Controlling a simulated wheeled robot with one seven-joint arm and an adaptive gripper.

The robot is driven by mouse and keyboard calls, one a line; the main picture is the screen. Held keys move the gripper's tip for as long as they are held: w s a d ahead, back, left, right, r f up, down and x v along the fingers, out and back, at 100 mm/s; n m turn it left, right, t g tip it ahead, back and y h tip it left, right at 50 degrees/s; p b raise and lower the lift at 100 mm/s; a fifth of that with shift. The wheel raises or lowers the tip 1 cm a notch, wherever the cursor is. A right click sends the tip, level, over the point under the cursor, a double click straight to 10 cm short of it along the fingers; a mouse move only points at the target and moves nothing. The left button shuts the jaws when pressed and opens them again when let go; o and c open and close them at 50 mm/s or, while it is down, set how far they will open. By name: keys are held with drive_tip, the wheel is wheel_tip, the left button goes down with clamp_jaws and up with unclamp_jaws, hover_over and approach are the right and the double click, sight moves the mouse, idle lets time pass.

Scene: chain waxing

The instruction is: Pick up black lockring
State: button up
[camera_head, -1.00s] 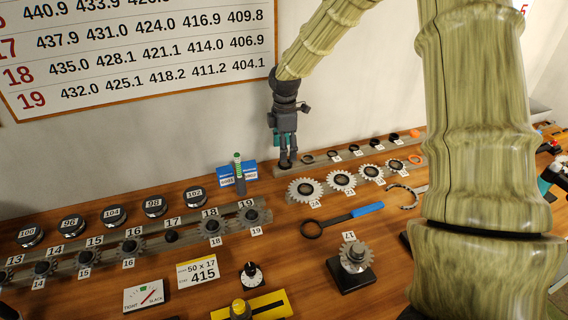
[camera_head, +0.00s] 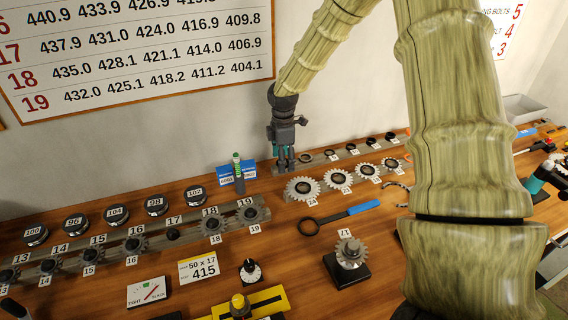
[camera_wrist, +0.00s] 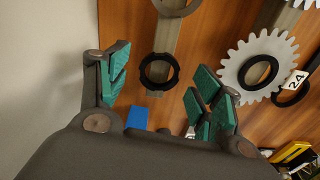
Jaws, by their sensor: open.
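A black lockring (camera_wrist: 160,70) lies flat on the grey rail in the wrist view, between and beyond my gripper's fingers. My gripper (camera_wrist: 162,88) is open, with teal pads on both sides of the ring and nothing held. In the head view my gripper (camera_head: 284,160) points down over the left end of the back rail and hides that spot, so the ring under it cannot be made out there. Whether the pads reach the ring's height cannot be told.
More rings, including a dark one (camera_head: 305,158), sit along the rail to the right. Toothed sprockets (camera_head: 303,188) stand in front of it. A blue box (camera_head: 249,170) and a green-capped marker (camera_head: 238,170) are close on the left. The wall is behind. A blue-handled tool (camera_head: 345,217) lies in front.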

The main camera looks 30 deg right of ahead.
drive_tip(key=shift+w+f, duration=0.15)
drive_tip(key=shift+f, duration=0.05)
drive_tip(key=shift+d, duration=0.1)
drive_tip(key=shift+s, duration=0.2)
drive_tip(key=shift+w, duration=0.1)
drive_tip(key=c, duration=0.8)
